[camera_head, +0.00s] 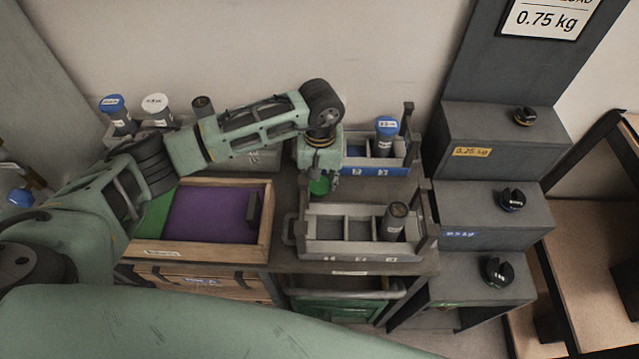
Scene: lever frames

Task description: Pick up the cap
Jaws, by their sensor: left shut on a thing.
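My left arm reaches in from the left, and its gripper (322,178) points down above the back left part of the grey tray. It is shut on a green cap (319,187), partly hidden by the fingers. The cap appears to be just above the tray, but I cannot tell if it touches anything. My right gripper is not in view.
The grey tray (345,247) holds an uncapped dark cylinder (395,221) at right. Behind it, a blue tray (376,167) holds a blue-capped cylinder (386,137). A wooden box with a purple floor (212,213) lies left. Dark weight steps (490,240) stand right.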

